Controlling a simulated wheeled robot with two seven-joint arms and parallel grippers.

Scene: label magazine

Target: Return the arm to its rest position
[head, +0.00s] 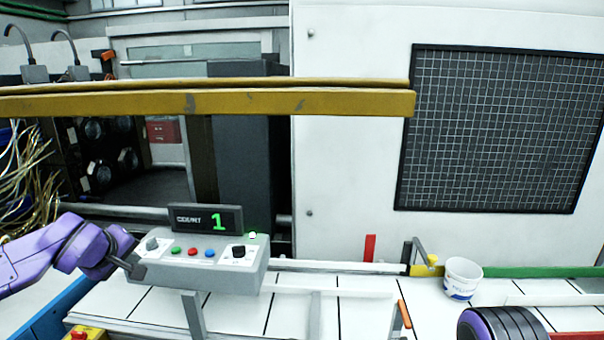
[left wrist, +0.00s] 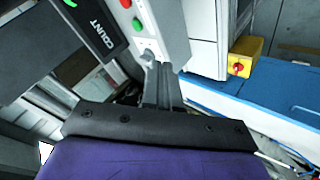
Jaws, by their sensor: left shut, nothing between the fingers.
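My left gripper (head: 133,268) is at the left end of the grey control box (head: 205,268) in the head view. It is shut and empty, with its fingertips close to the box; I cannot tell whether they touch it. In the left wrist view my left gripper (left wrist: 150,68) points at the box's button face (left wrist: 160,25). The box has coloured buttons, dark knobs and a black display (head: 208,219) showing a green 1. Part of my right arm (head: 500,325) shows at the bottom right; its gripper is out of view.
A yellow beam (head: 210,103) crosses above the box. A white bucket (head: 462,278) stands on the white panelled surface (head: 365,300) to the right. Loose wires (head: 22,165) hang at the far left. A yellow box with a red knob (left wrist: 243,60) shows in the left wrist view.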

